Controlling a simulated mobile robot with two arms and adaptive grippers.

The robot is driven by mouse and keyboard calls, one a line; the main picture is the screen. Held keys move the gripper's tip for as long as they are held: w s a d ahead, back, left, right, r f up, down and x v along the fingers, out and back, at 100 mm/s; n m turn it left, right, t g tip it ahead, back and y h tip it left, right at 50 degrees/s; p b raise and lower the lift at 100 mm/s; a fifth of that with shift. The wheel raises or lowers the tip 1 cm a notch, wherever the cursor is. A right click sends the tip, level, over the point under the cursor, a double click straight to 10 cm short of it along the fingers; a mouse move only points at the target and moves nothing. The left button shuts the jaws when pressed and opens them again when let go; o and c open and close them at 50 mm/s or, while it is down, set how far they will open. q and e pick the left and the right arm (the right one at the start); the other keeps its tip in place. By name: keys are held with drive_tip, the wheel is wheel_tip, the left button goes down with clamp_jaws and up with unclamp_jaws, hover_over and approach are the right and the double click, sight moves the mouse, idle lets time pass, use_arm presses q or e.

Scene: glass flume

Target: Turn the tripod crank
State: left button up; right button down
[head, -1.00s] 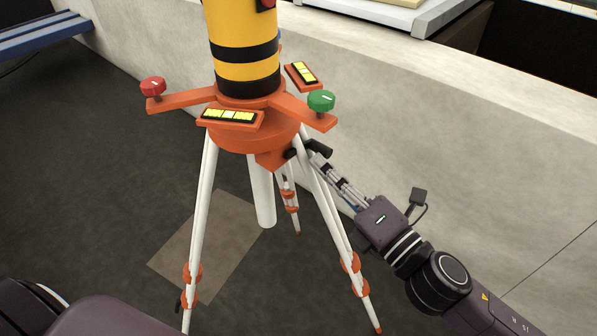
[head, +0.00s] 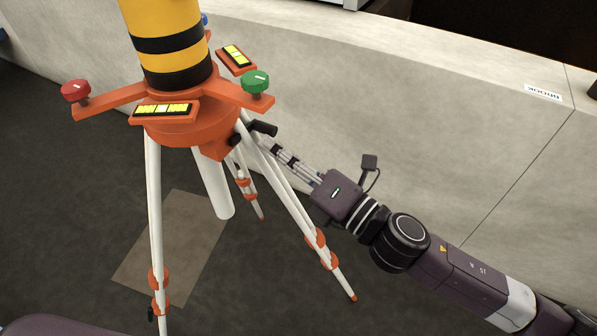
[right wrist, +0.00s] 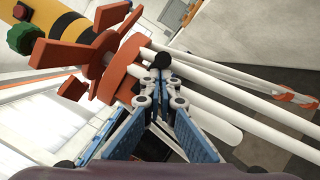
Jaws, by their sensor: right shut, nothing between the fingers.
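The tripod (head: 186,128) stands upright on the floor, with an orange head, white legs and a yellow-and-black striped cylinder (head: 165,45) on top. The crank shows as a short black handle (head: 264,128) at the right side of the orange head; it also shows as a black knob in the right wrist view (right wrist: 163,61). My right gripper (head: 262,141) is shut and empty, its fingertips right by the crank handle. In the right wrist view the fingertips (right wrist: 158,76) are together just below the black knob; I cannot tell whether they touch it. My left gripper is not in view.
A red knob (head: 76,91) and a green knob (head: 255,81) sit on the orange arms of the head. A pale wall (head: 420,120) runs close behind the tripod. A tan floor patch (head: 170,250) lies under it. Open floor is at the left.

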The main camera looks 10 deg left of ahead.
drive_tip(key=v, duration=1.1)
drive_tip(key=shift+s+d, duration=0.15)
drive_tip(key=shift+s, duration=0.05)
